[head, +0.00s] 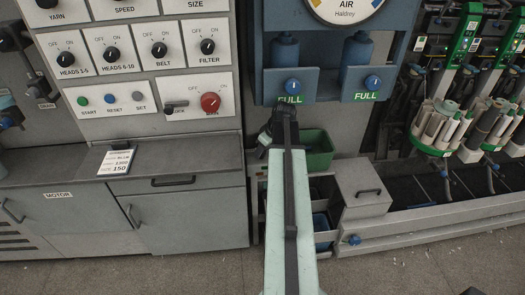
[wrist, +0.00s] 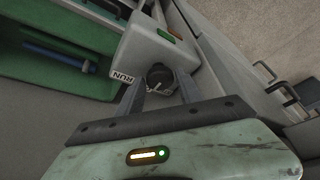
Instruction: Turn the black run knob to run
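In the wrist view a black knob (wrist: 159,75) with a pale pointer mark sits on the end of a light grey box (wrist: 150,48), beside a label reading RUN (wrist: 122,78). The pointer does not clearly line up with the label. My gripper (wrist: 160,84) has its two fingers apart, one on each side of the knob; a small gap seems to show, though contact is hard to judge. In the head view my gripper (head: 281,118) is at the far end of my pale green arm, and the run knob is hidden there.
A green bin (head: 317,150) stands just right of my gripper, below two blue knobs marked FULL. The left panel (head: 140,75) carries several black knobs and a red knob (head: 211,102). A grey box with a handle (head: 362,187) stands to the right.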

